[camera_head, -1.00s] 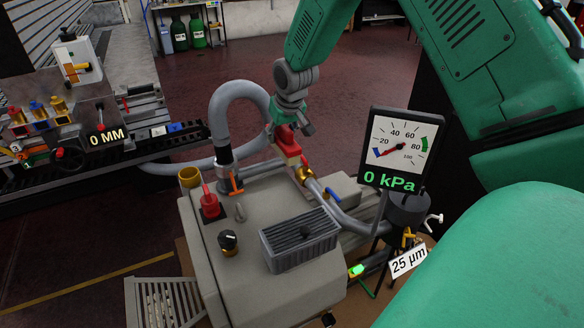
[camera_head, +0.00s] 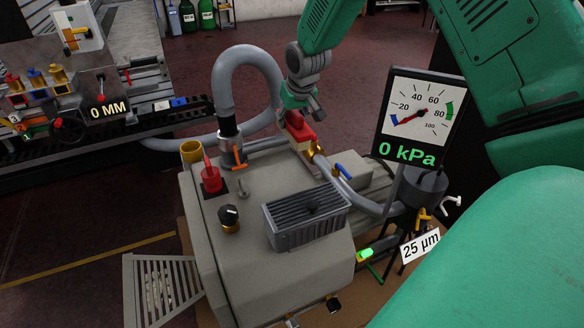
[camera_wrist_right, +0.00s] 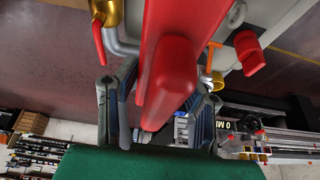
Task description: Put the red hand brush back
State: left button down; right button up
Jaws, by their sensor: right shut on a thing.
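The red hand brush (camera_head: 299,129) is at the far edge of the grey machine top in the head view. My right gripper (camera_head: 300,107) comes down from above and is shut on it. In the right wrist view the brush (camera_wrist_right: 167,75) fills the middle, between the two dark fingers of my right gripper (camera_wrist_right: 160,98). I cannot tell whether the brush touches the machine, and its bristles are not clear. My left gripper is not in view.
A thick grey hose (camera_head: 222,88) loops up left of the gripper. A brass cup (camera_head: 192,152), a red switch (camera_head: 211,179), a black knob (camera_head: 229,216) and a ribbed grey box (camera_head: 306,218) are on the machine top (camera_head: 258,184). A gauge (camera_head: 420,112) stands right.

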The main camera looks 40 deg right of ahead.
notch_tip(320, 180, down, 17)
jog(key=b, duration=0.9)
notch_tip(320, 180, down, 3)
jog(key=shift+a+b, duration=0.15)
jog(key=shift+b, duration=0.4)
jog(key=shift+c, duration=0.5)
jog(key=o, duration=1.1)
jog(key=p+v, duration=0.3)
jog(key=v, duration=0.9)
jog(key=shift+p, duration=0.3)
